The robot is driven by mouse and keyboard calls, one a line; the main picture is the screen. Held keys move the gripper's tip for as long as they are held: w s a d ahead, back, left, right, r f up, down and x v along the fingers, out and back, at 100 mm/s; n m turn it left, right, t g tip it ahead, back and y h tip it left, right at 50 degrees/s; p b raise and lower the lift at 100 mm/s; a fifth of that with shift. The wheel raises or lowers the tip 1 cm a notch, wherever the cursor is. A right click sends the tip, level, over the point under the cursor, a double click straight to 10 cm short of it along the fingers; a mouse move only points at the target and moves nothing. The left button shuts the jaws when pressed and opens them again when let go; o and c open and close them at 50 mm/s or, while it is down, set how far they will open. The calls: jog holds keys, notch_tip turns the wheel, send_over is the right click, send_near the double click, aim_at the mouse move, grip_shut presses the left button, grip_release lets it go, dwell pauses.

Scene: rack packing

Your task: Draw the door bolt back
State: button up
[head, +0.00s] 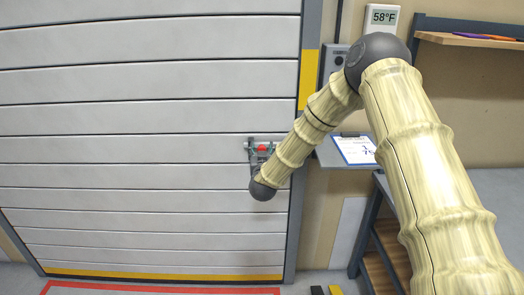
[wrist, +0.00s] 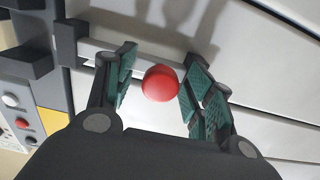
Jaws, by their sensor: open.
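The door bolt is a light metal bar (wrist: 93,50) in dark brackets on the grey slatted door (head: 130,150), with a round red knob (wrist: 160,84). In the head view the red knob (head: 262,148) shows near the door's right edge, just above the end of my arm. My gripper (wrist: 158,88) is open in the wrist view, with green-padded fingers on either side of the red knob. A gap shows between the knob and the left finger; the right finger is closer, and I cannot tell whether it touches. The head view mostly hides my gripper behind my arm.
Right of the door frame (head: 305,130) are a control box (head: 333,60), a thermometer display (head: 382,17) and a small shelf with a clipboard (head: 355,150). A dark rack (head: 372,230) stands lower right. Red floor tape (head: 160,289) runs before the door.

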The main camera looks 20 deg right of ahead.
jog(key=shift+c, duration=0.2)
grip_shut()
jog(key=shift+d+f+b, duration=0.1)
jog(key=shift+d+b, duration=0.15)
jog(key=shift+b, duration=0.15)
jog(key=shift+s+d, duration=0.1)
jog(key=shift+d, duration=0.05)
jog(key=shift+o, duration=0.2)
grip_release()
jog(key=v, duration=1.2)
